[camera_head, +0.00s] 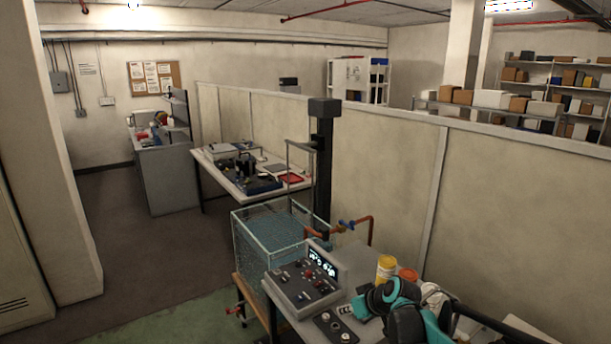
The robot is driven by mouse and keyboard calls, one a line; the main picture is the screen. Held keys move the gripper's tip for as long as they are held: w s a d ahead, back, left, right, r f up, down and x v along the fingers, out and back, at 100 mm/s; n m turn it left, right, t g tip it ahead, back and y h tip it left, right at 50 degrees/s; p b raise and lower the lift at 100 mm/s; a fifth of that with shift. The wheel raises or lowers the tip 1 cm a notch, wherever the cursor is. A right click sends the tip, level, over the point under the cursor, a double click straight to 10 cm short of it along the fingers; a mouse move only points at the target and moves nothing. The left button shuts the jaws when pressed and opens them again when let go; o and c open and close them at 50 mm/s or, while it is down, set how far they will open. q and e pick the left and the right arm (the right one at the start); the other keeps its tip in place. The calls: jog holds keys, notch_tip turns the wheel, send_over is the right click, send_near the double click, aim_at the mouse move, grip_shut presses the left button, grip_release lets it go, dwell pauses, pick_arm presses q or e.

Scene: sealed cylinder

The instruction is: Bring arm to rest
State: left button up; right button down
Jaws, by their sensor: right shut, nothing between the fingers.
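My right arm, teal and black, comes in at the bottom right of the head view. Its gripper (364,305) is shut and empty, above the table (300,327) at the right of the control box. The arm's own links partly cover the gripper, so its fingertips show only in part. My left arm and left gripper are not in view.
A control box (305,288) with knobs and a lit screen stands left of my gripper. Behind it is a glass-walled water tank (270,236) with copper pipes. A yellow container (386,267) and an orange-lidded one (408,274) stand close behind the gripper. Open floor lies left.

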jog(key=s+d+r+m+h, duration=0.2)
jog(key=s+r+m, duration=0.15)
jog(key=s, duration=1.25)
jog(key=s+d+f+m+h, duration=0.1)
jog(key=s+d+f, duration=0.1)
jog(key=s, duration=0.6)
jog(key=s+d+f+m+h+b, duration=0.1)
jog(key=s+d+f+h, duration=0.1)
jog(key=s, duration=0.6)
jog(key=shift+s+d+b, duration=0.25)
jog(key=shift+d+b, duration=0.05)
